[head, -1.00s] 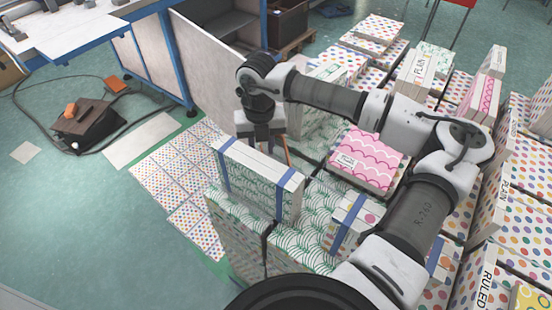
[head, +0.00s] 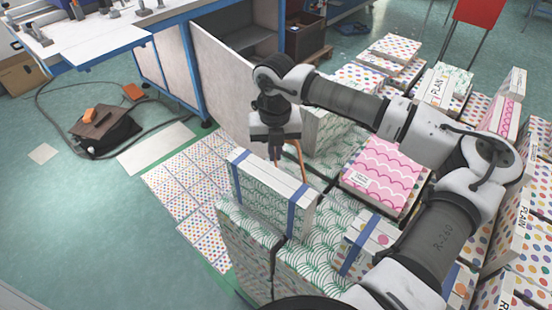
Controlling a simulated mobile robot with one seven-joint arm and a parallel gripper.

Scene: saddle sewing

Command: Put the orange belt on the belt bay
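My gripper (head: 278,152) points down just behind a green-patterned bundle with blue straps. Its fingers are small and dark here, and I cannot tell whether they are open or shut. A thin orange strip (head: 299,158), which may be the orange belt, shows beside the fingers on their right and hangs down. Its lower end is hidden behind the bundle. I cannot tell whether the gripper holds it. I cannot make out which place is the belt bay.
The strapped green bundle (head: 268,192) stands on a larger green stack. A pink bundle (head: 383,175) lies to the right, with several dotted stacks beyond. A blue-framed bench (head: 150,70) stands behind. A black box (head: 108,138) with cables sits on the open floor at left.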

